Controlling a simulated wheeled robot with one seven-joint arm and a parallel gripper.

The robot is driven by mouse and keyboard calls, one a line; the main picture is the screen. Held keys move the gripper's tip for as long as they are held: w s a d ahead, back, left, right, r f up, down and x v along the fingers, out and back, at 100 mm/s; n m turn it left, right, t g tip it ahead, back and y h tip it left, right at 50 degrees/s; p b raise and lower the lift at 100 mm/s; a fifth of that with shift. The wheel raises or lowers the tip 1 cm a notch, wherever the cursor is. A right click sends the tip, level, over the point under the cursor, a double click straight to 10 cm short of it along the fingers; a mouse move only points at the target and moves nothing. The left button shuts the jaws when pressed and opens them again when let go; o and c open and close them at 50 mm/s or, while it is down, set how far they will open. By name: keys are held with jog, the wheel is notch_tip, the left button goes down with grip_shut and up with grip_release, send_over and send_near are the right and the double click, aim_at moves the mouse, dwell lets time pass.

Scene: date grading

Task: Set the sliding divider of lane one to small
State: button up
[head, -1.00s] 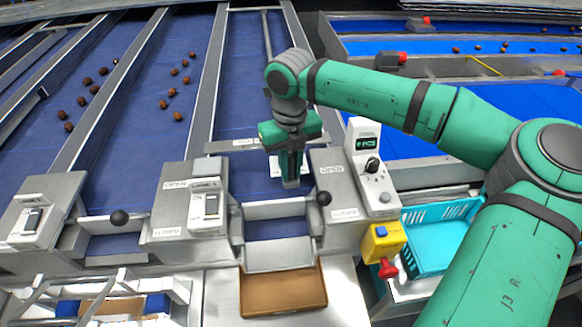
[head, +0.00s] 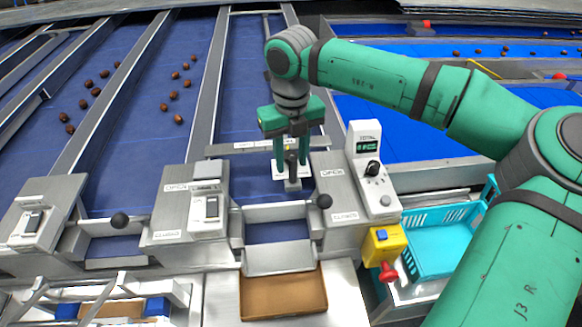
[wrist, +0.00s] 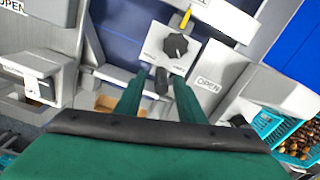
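The sliding divider's white plate (wrist: 153,48), with a dark knob (wrist: 176,45) and yellow pointer (wrist: 186,18), lies at the lower end of a blue lane. In the head view the plate (head: 279,175) shows partly behind my fingers. My gripper (head: 291,170) points down over it, two fingers apart on either side of a dark upright handle. The wrist view shows the handle (wrist: 162,82) between the open fingertips; I cannot tell whether they touch it. The label strip (head: 250,144) crosses the lane just behind; its words are too small to read.
Metal housings (head: 190,205) flank a gate with a black ball lever (head: 324,201). A counter box with a dial (head: 373,168), a yellow box with a red button (head: 388,272) and a turquoise crate (head: 440,262) stand right. A brown tray (head: 283,305) sits in front.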

notch_tip(320, 180, up, 6)
jog(key=shift+r, duration=0.2)
dwell(0.5)
